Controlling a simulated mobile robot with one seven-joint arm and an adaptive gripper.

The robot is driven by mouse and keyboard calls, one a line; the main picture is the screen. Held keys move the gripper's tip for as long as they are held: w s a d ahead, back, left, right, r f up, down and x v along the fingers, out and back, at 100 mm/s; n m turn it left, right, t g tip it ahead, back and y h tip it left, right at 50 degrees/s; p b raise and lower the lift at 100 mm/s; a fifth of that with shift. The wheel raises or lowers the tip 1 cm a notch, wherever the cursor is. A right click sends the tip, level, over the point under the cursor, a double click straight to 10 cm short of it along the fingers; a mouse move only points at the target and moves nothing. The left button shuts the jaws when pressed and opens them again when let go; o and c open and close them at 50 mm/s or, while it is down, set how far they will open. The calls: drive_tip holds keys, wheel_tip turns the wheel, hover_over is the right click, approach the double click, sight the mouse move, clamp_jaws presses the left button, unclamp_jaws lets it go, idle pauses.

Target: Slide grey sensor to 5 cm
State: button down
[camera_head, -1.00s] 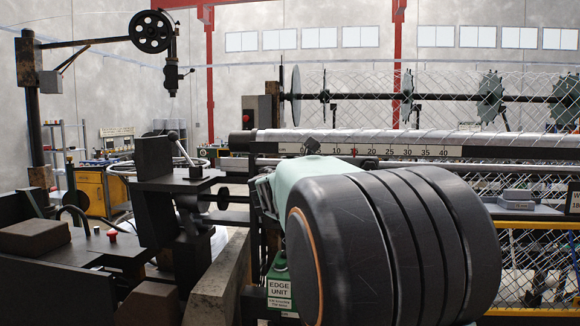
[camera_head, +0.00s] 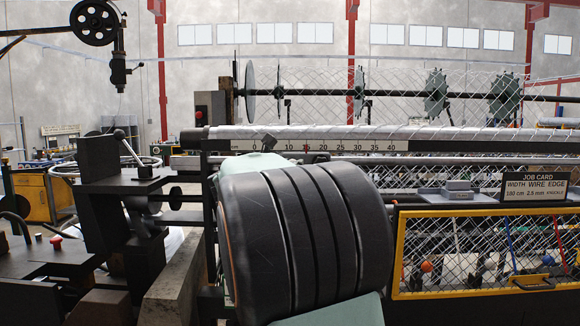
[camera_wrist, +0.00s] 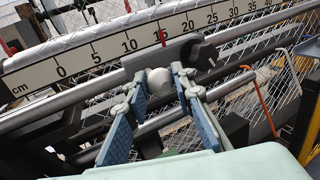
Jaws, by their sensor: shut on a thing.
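In the wrist view the grey sensor (camera_wrist: 190,55) is a dark grey block on a round rail below a white cm scale (camera_wrist: 95,55). A thin red pointer (camera_wrist: 163,37) stands at about the 15 mark. A pale round knob (camera_wrist: 160,80) sits on the near side of the sensor. My gripper (camera_wrist: 160,73) is shut on this knob, with one blue-padded finger on each side.
A job card (camera_head: 540,187) stands on the shelf at right, beside a small grey box (camera_head: 459,190). A yellow-framed mesh guard (camera_head: 480,292) is below. A dark machine block (camera_head: 115,195) stands at left. The rail runs clear on both sides of the sensor.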

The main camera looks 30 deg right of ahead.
drive_tip(key=w+a+p, duration=0.3)
drive_tip(key=w+a, duration=0.2)
drive_tip(key=a, duration=0.4)
drive_tip(key=shift+w, duration=0.25)
drive_tip(key=c, duration=2.1)
unclamp_jaws()
drive_tip(key=shift+s+d, duration=0.1)
drive_tip(key=o, duration=0.4)
drive_tip(key=shift+s+d, duration=0.15)
drive_tip(key=shift+d, duration=0.05)
drive_tip(key=shift+a, duration=0.1)
